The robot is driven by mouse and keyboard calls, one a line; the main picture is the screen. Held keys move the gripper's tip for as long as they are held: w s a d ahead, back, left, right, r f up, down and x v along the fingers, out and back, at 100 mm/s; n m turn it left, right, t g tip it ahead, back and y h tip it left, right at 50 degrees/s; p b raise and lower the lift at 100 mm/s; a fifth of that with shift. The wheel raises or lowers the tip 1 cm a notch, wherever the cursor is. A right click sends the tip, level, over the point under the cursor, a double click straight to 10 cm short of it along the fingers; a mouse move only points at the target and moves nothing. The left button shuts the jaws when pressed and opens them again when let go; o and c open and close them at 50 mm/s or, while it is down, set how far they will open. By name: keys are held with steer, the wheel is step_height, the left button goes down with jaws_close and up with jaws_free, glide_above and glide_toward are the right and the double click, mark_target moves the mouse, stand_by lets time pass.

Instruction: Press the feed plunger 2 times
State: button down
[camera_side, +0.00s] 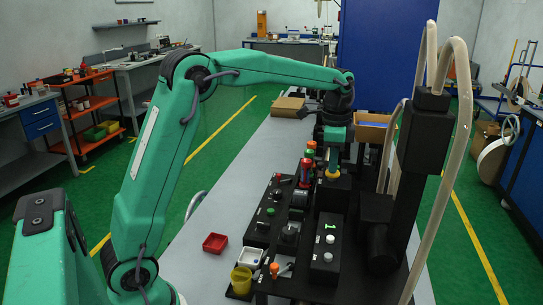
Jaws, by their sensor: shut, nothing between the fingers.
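My gripper (333,163) points down at the middle right of the side view, below the green arm's wrist. Its fingers are shut and hold nothing. Right at the fingertips is a yellow piece (332,173) on top of a black block (333,192), which looks like the feed plunger. The fingertips are at or just above it; I cannot tell whether they touch.
Left of the block stand a red cylinder (306,172) and black control boxes (265,213). A tall black column (424,130) with pale hoses stands close on the right. The grey bench left of the boxes is mostly clear.

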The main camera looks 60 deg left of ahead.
steer(key=shift+f, duration=0.25)
step_height(320, 180, up, 14)
steer(key=shift+s+r, duration=0.25)
stand_by(0.4)
steer(key=shift+d, duration=0.1)
steer(key=shift+s, duration=0.1)
stand_by(2.7)
steer(key=s+d+f+n+t, duration=0.25)
steer(key=s+n, duration=0.25)
steer(key=s, duration=1)
steer(key=s+d+f+n+t, duration=0.1)
steer(key=s+f+n, duration=0.3)
steer(key=s+f, duration=0.6)
steer(key=shift+s+d+f+t, duration=0.15)
steer(key=shift+s+f+t, duration=0.2)
steer(key=shift+s+t, duration=0.5)
